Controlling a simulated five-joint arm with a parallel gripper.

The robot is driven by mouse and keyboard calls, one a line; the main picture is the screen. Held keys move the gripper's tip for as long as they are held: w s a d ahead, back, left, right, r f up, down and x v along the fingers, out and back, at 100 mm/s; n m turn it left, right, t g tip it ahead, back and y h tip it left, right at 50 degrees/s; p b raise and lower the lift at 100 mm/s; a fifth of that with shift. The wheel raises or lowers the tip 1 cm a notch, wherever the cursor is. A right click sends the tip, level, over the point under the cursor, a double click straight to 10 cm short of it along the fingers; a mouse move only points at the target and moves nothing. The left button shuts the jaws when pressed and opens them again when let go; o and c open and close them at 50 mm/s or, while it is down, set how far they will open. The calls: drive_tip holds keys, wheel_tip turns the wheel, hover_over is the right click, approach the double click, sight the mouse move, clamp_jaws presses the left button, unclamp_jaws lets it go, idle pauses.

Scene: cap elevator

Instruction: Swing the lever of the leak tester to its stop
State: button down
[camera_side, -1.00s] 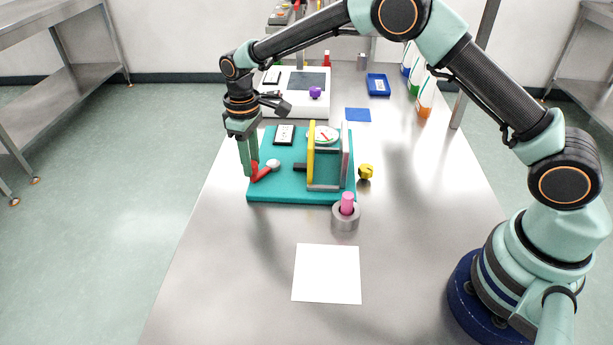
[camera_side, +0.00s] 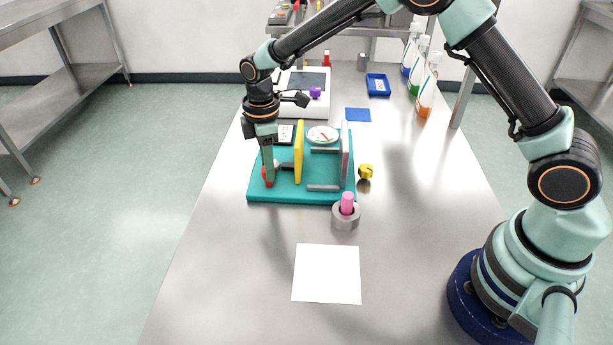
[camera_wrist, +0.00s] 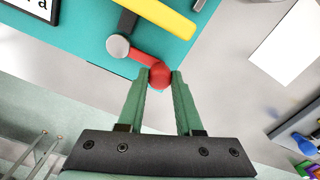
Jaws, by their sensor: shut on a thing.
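The leak tester is a teal base plate (camera_side: 300,195) with a yellow plate (camera_side: 299,153), a grey plate (camera_side: 345,155) and a round dial (camera_side: 322,134). Its red lever (camera_wrist: 142,57) runs from a pale round pivot (camera_wrist: 118,46) to a red ball knob (camera_wrist: 160,75). My gripper (camera_side: 268,180) points down at the left part of the base; its fingers (camera_wrist: 160,80) are shut on the knob. In the side view the fingers hide most of the lever, and only a bit of red shows. The yellow plate stands apart from the grey one.
A grey ring holder (camera_side: 345,219) with a pink plug (camera_side: 347,203) stands at the base's front right. A yellow knobbed piece (camera_side: 366,171) lies to the right. A white sheet (camera_side: 326,273) lies in front. Bottles (camera_side: 428,88) and a blue tray (camera_side: 378,85) are further back.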

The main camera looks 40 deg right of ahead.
drive_tip(key=shift+r, duration=0.1)
idle(0.3)
drive_tip(key=c, duration=0.6)
unclamp_jaws()
drive_tip(key=shift+o, duration=0.2)
wheel_tip(320, 180, up, 12)
